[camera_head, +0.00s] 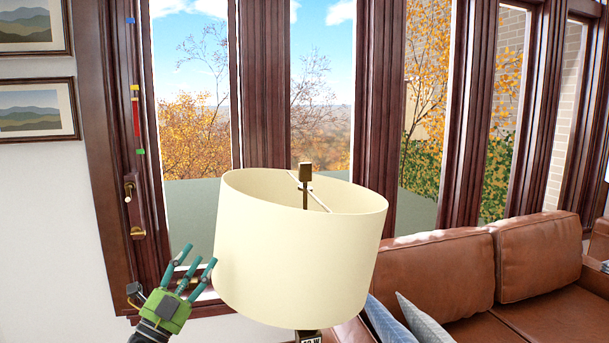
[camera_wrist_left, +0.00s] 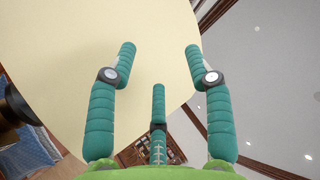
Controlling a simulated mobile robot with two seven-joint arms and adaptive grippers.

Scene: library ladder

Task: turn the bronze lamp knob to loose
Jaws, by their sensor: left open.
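The lamp has a cream drum shade (camera_head: 295,250), which also fills much of the left wrist view (camera_wrist_left: 60,60). The bronze knob (camera_head: 305,172) stands upright on a thin rod at the centre of the shade's open top. My left gripper (camera_head: 190,262) is to the left of the shade, low beside its wall and well below the knob. In the left wrist view its fingers (camera_wrist_left: 159,62) are spread, with nothing between them. The knob is not visible in that view. My right gripper is not in view.
A dark wooden window frame (camera_head: 264,90) stands behind the lamp. A brown leather sofa (camera_head: 440,275) with blue cushions (camera_head: 388,320) is at right. A dark block with a wattage label (camera_head: 309,337) shows under the shade. The space above the shade looks clear.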

